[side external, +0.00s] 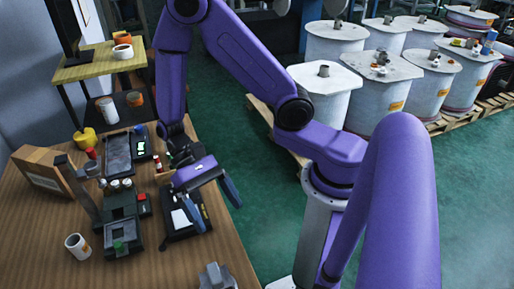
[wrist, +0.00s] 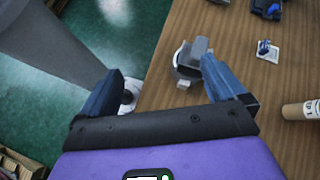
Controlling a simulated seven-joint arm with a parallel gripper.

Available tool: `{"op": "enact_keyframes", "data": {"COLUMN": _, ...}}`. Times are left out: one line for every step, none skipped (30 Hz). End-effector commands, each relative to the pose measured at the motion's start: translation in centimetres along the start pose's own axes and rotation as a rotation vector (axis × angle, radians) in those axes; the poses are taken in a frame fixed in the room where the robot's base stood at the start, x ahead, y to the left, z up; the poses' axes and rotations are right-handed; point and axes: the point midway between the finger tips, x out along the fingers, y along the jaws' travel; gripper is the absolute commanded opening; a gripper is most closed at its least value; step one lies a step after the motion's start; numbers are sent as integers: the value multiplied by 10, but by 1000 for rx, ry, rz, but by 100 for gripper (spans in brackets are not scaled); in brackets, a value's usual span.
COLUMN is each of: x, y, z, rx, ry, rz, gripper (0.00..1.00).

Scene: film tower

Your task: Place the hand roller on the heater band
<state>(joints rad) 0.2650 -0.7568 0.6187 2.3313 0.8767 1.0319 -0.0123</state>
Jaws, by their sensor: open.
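My gripper (side external: 221,216) is open and empty above the right edge of the wooden table. Its two blue fingers, spread apart, also show in the wrist view (wrist: 160,68). A grey blocky piece with a pale round rim, which looks like the heater band (wrist: 187,62), lies on the table beyond the fingers, close to the right fingertip in that picture. It also shows at the bottom of the side view (side external: 217,277). I cannot surely pick out the hand roller; a dark blue and black item (wrist: 267,9) at the wrist view's top edge may be it.
A white labelled tube (wrist: 302,110) shows at the right of the wrist view, and a white cylinder (side external: 77,246) stands on the table at left. A black device (side external: 122,232) and a dark tray (side external: 118,154) stand on the table (side external: 45,215). Bare wood surrounds the grey piece.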

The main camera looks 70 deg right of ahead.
Motion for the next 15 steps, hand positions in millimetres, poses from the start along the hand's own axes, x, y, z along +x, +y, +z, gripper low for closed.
{"op": "enact_keyframes", "data": {"x": -4, "y": 8, "z": 10, "rx": -79, "ry": 33, "rz": 50, "gripper": 98}}
{"op": "enact_keyframes", "data": {"x": -5, "y": 12, "z": 15, "rx": -124, "ry": 51, "rz": 81, "gripper": 98}}
{"op": "enact_keyframes", "data": {"x": -8, "y": 19, "z": 22, "rx": -184, "ry": 75, "rz": 122, "gripper": 98}}
{"op": "enact_keyframes", "data": {"x": -10, "y": 24, "z": 26, "rx": -228, "ry": 94, "rz": 152, "gripper": 98}}
{"op": "enact_keyframes", "data": {"x": -11, "y": 28, "z": 30, "rx": -273, "ry": 113, "rz": 183, "gripper": 98}}
{"op": "enact_keyframes", "data": {"x": -14, "y": 35, "z": 36, "rx": -332, "ry": 138, "rz": 222, "gripper": 98}}
{"op": "enact_keyframes", "data": {"x": -16, "y": 40, "z": 40, "rx": -377, "ry": 158, "rz": 252, "gripper": 98}}
{"op": "enact_keyframes", "data": {"x": -18, "y": 44, "z": 44, "rx": -422, "ry": 178, "rz": 281, "gripper": 98}}
{"op": "enact_keyframes", "data": {"x": -20, "y": 50, "z": 50, "rx": -481, "ry": 204, "rz": 319, "gripper": 98}}
{"op": "enact_keyframes", "data": {"x": -22, "y": 55, "z": 53, "rx": -525, "ry": 225, "rz": 347, "gripper": 98}}
{"op": "enact_keyframes", "data": {"x": -24, "y": 60, "z": 57, "rx": -570, "ry": 245, "rz": 375, "gripper": 98}}
{"op": "enact_keyframes", "data": {"x": -28, "y": 65, "z": 62, "rx": -630, "ry": 275, "rz": 411, "gripper": 98}}
{"op": "enact_keyframes", "data": {"x": -30, "y": 69, "z": 65, "rx": -675, "ry": 297, "rz": 437, "gripper": 98}}
{"op": "enact_keyframes", "data": {"x": -32, "y": 73, "z": 68, "rx": -720, "ry": 320, "rz": 462, "gripper": 98}}
{"op": "enact_keyframes", "data": {"x": -35, "y": 78, "z": 73, "rx": -779, "ry": 349, "rz": 497, "gripper": 98}}
